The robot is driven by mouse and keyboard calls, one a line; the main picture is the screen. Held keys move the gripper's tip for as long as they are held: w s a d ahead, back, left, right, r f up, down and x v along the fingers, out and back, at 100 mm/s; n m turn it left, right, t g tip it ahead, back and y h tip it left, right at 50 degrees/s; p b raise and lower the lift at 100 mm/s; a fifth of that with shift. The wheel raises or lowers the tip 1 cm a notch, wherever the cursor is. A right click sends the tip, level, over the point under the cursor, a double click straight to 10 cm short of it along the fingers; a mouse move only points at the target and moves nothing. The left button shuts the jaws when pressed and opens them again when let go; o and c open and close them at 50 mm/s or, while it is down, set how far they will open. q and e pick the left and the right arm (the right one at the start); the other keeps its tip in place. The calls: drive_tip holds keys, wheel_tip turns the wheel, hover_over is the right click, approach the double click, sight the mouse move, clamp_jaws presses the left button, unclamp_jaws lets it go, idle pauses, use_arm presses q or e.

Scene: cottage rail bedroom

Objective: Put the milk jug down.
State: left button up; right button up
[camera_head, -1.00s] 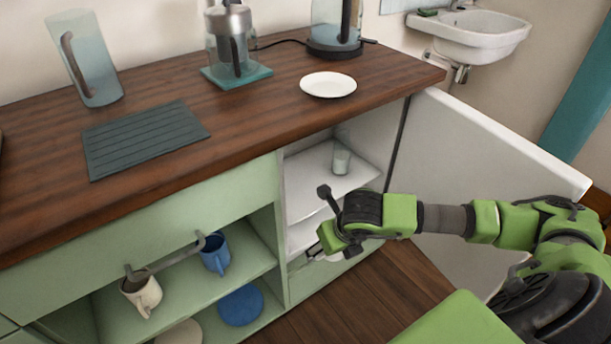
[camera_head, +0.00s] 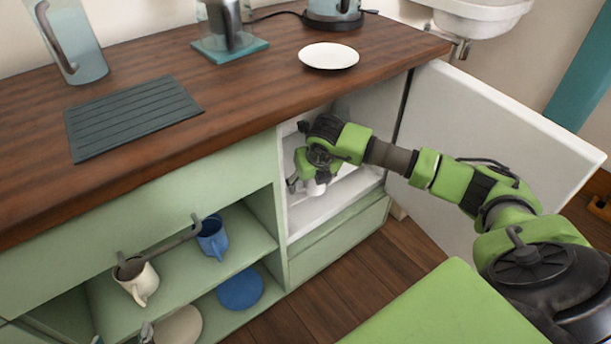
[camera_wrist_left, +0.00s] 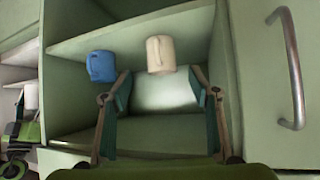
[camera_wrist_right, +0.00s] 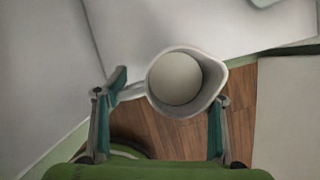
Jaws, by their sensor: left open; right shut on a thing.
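The white milk jug (camera_wrist_right: 212,72) is in my right gripper (camera_wrist_right: 165,105), seen from above with its round mouth up, its spout to the right and its handle to the left finger. In the head view, my right gripper (camera_head: 305,180) is inside the open white compartment (camera_head: 335,212), and a small part of the jug (camera_head: 316,188) shows below it. I cannot tell whether the jug touches a surface. My left gripper (camera_wrist_left: 157,95) is open and empty before the green shelves, below a cream mug (camera_wrist_left: 160,54) and a blue mug (camera_wrist_left: 101,66).
The compartment's white door (camera_head: 500,140) stands open at the right. The wooden counter (camera_head: 240,95) above holds a white plate (camera_head: 328,55), a dark ribbed mat (camera_head: 132,115) and a press on a teal trivet (camera_head: 230,50). Blue and cream plates lie on the lower shelf.

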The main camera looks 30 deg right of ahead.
drive_tip(key=shift+w+d+b, duration=0.15)
drive_tip(key=shift+w+d, duration=0.05)
drive_tip(key=shift+w, duration=0.6)
drive_tip(key=shift+w+d+b, duration=0.1)
drive_tip(key=shift+w+d, duration=0.15)
drive_tip(key=shift+w, duration=0.55)
drive_tip(key=shift+w+d+b, duration=0.15)
drive_tip(key=shift+w+d, duration=0.05)
drive_tip(key=shift+w, duration=0.6)
use_arm(q)
drive_tip(key=w+d+r+t+h, duration=0.1)
drive_tip(key=w+r+t, duration=0.2)
drive_tip(key=w+r, duration=0.1)
drive_tip(key=shift+d+r+t, duration=0.3)
drive_tip(key=shift+d+r, duration=0.1)
drive_tip(key=shift+r, duration=0.5)
use_arm(e)
drive_tip(key=shift+s+f, duration=0.15)
drive_tip(key=shift+f, duration=0.55)
use_arm(q)
drive_tip(key=shift+r, duration=0.1)
use_arm(e)
drive_tip(key=shift+f, duration=0.1)
drive_tip(key=o, duration=1.1)
drive_tip(key=shift+c, duration=0.2)
use_arm(q)
drive_tip(key=shift+w+r, duration=0.1)
drive_tip(key=shift+r, duration=0.05)
